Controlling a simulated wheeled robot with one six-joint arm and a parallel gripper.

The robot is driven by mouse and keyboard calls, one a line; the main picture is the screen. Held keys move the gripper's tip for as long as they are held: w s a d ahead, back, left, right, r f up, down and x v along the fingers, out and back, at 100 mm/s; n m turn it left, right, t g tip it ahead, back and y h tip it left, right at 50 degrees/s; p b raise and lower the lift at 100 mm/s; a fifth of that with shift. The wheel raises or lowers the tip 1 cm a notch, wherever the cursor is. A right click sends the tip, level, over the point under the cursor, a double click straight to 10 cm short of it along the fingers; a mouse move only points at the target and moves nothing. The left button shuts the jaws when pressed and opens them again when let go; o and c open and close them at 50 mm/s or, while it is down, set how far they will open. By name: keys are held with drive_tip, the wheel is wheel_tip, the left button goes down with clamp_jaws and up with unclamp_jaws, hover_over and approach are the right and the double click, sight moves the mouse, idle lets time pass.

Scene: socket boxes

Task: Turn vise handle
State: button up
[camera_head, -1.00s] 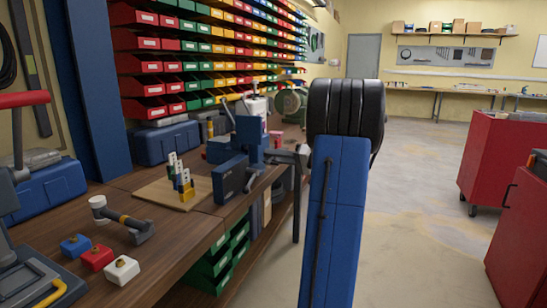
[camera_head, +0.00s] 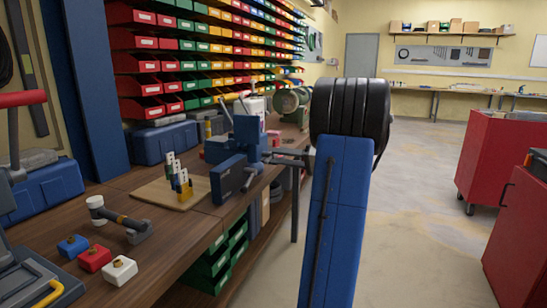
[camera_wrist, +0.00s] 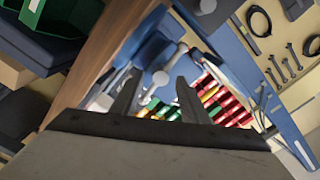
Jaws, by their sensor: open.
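The blue vise (camera_head: 247,135) stands at the right edge of the wooden bench in the head view, with its grey screw end toward my arm. In the wrist view the blue vise body (camera_wrist: 152,48) lies beyond the fingers. Its light grey handle (camera_wrist: 170,65), with a round knob, shows just past and between the fingertips. My gripper (camera_wrist: 158,92) is open, with its two dark fingers apart and nothing held between them. In the head view my blue arm hides most of the gripper, and contact with the handle cannot be told.
Coloured bins (camera_head: 205,45) line the wall. Red cabinets (camera_head: 500,165) stand at right. Open floor (camera_head: 420,200) lies between.

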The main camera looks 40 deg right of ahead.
drive_tip(key=v, duration=1.3)
drive_tip(key=shift+s+d+f, duration=0.1)
drive_tip(key=shift+s, duration=0.05)
